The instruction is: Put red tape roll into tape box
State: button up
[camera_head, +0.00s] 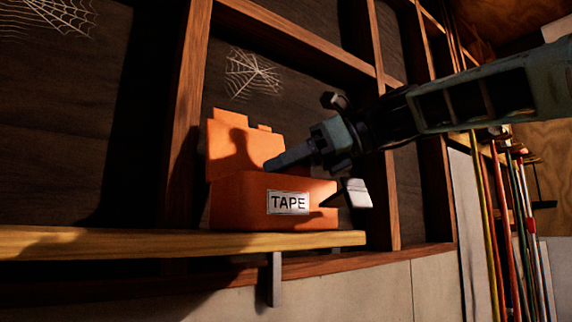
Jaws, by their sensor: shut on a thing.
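The tape box (240,207) is an orange box with a white label reading TAPE. It stands on the wooden shelf with a raised orange part at its back left, which looks like an open lid. My gripper (312,183) reaches in from the right, over the right part of the box. One grey finger points left across the box and a pale fingertip shows at the box's right end. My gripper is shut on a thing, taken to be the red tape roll. I cannot make out the roll against the orange box, nor whether the gripper touches the box.
The wooden shelf (120,240) runs along the stud wall, with a metal bracket (274,278) below; bare shelf lies left of the box. A wooden upright (188,120) stands behind the box. Several long-handled poles (506,220) lean at the right.

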jog(key=o, duration=1)
jog(key=shift+d, duration=0.1)
jog(key=b+v, duration=0.3)
jog(key=v, duration=1.4)
jog(key=shift+d, duration=0.1)
